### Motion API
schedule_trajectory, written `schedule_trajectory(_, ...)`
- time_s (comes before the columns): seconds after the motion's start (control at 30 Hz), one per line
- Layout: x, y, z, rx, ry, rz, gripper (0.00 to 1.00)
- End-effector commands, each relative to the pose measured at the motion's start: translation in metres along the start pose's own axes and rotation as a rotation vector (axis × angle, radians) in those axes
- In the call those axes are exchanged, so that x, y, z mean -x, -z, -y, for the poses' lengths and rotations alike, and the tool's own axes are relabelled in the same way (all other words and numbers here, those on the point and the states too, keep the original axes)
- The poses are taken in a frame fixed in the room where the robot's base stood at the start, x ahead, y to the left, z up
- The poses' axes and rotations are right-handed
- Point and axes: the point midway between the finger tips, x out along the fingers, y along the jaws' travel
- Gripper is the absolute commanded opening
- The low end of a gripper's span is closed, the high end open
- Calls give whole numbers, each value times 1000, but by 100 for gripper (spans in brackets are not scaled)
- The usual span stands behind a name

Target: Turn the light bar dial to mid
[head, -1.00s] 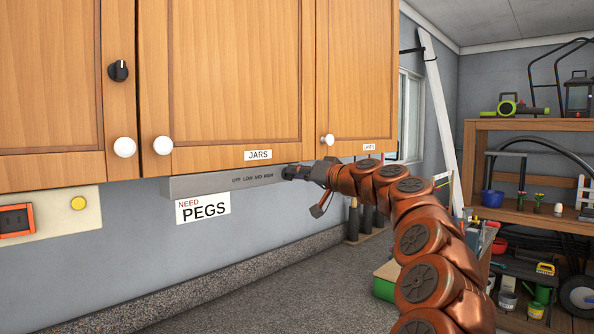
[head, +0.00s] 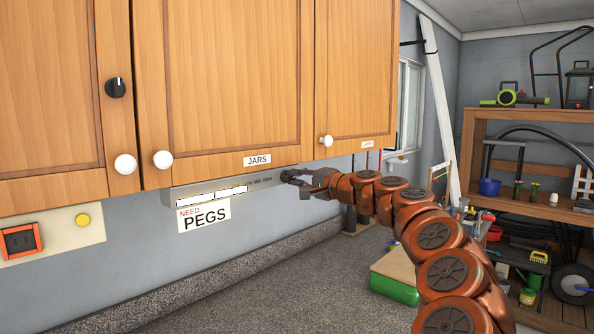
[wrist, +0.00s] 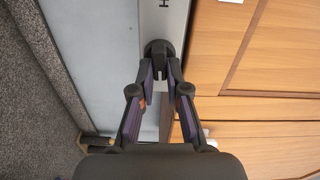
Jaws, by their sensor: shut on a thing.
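The light bar (head: 182,200) is a grey strip under the wooden cabinets, with white bright segments along its front. Small setting words are printed toward its right end, too small to read clearly now. The dark round light bar dial (wrist: 158,47) sits at that end and is mostly covered in the head view. My gripper (head: 294,178) reaches it from the right. In the wrist view my gripper (wrist: 160,70) has its two fingertips closed on the dial from both sides. Which setting the dial points to cannot be told.
Cabinet doors with white knobs (head: 163,159) hang just above, and a separate black knob (head: 115,88) is on the left frame. A PEGS sign (head: 204,215) hangs below the bar. The speckled counter (head: 270,285) below is mostly clear; a green box (head: 395,288) stands right.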

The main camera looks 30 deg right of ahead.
Motion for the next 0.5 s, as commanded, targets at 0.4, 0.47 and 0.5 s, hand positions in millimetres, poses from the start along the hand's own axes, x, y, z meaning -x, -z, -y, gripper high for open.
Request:
schedule_trajectory(0.4, 1, 2, 1, -222, 2, -3, 0)
schedule_trajectory(0.47, 1, 2, 0, -237, 2, -4, 0)
schedule_trajectory(0.5, 1, 2, 0, -246, 2, -4, 0)
